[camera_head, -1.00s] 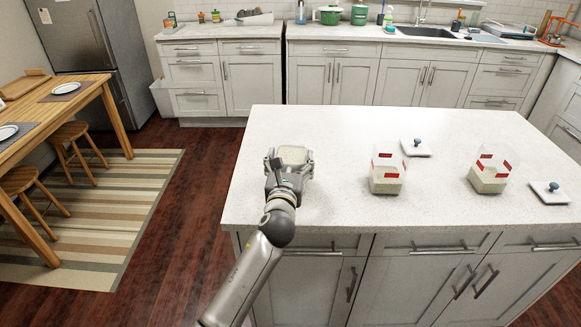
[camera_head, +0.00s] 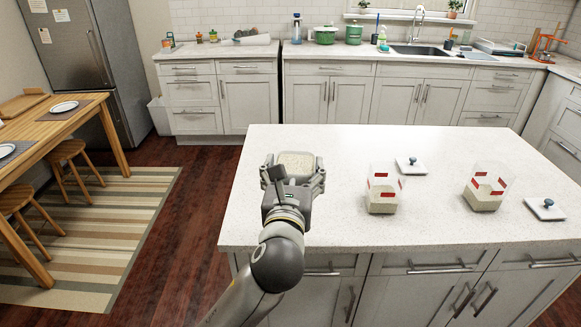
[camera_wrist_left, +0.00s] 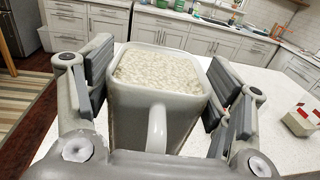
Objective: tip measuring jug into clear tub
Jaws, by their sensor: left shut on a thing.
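The measuring jug (camera_wrist_left: 158,72) is a pale grey square jug with a handle, filled near the rim with pale grainy stuff. It is upright in my left gripper (camera_head: 294,178), whose fingers hold it from both sides. The jug also shows in the head view (camera_head: 297,158), over the left part of the island. Two clear tubs with red labels and pale contents stand to the right: a nearer-to-me tub (camera_head: 382,202) and a farther-right tub (camera_head: 484,197). Both are open on top. My right gripper is out of view.
The island top (camera_head: 340,232) is clear between jug and tubs. A dining table (camera_head: 55,122) stands at the left.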

